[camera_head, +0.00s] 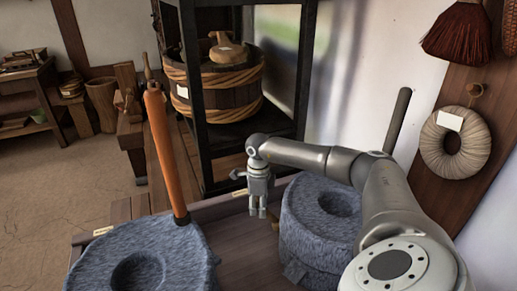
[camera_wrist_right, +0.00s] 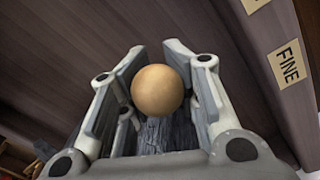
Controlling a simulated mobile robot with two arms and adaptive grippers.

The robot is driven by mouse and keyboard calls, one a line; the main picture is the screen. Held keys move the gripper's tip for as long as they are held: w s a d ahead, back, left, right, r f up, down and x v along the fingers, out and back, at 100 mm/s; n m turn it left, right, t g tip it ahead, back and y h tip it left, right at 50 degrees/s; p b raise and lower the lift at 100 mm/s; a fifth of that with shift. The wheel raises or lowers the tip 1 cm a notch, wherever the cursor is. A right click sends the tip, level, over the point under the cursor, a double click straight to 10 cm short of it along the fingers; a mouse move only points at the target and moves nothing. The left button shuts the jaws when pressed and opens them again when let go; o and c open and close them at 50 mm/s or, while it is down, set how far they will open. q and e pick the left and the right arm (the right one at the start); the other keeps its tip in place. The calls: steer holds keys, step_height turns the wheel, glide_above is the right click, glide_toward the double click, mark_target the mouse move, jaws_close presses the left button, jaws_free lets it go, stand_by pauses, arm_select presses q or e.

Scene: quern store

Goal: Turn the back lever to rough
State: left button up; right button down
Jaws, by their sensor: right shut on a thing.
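My right gripper (camera_head: 262,210) points down beside the right-hand grey stone quern (camera_head: 318,235), at its left side. In the right wrist view its fingers stand on both sides of a round tan knob (camera_wrist_right: 157,91), and it is shut on this knob. The knob looks like the end of a lever, but the lever's arm is hidden. A label reading FINE (camera_wrist_right: 289,65) is on a wooden edge right of the gripper. Another label (camera_wrist_right: 254,4) is cut off by the top edge, its word unreadable. My left gripper is not in view.
A second stone quern (camera_head: 140,262) stands at front left, with an orange upright handle (camera_head: 166,150) behind it. A dark rod (camera_head: 397,120) rises behind my right arm. A black rack (camera_head: 196,120) holds a wooden tub (camera_head: 225,92). A woven ring (camera_head: 455,150) hangs at right.

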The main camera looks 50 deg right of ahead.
steer(key=shift+w+r, duration=0.15)
steer(key=shift+r, duration=0.1)
steer(key=c, duration=1.4)
jaws_free()
steer(key=shift+o, duration=0.7)
steer(key=shift+a+r, duration=0.15)
steer(key=shift+s+f, duration=0.2)
steer(key=shift+f, duration=0.05)
steer(key=r, duration=1.2)
steer(key=shift+w+d, duration=0.2)
steer(key=shift+d, duration=0.1)
steer(key=shift+r, duration=0.1)
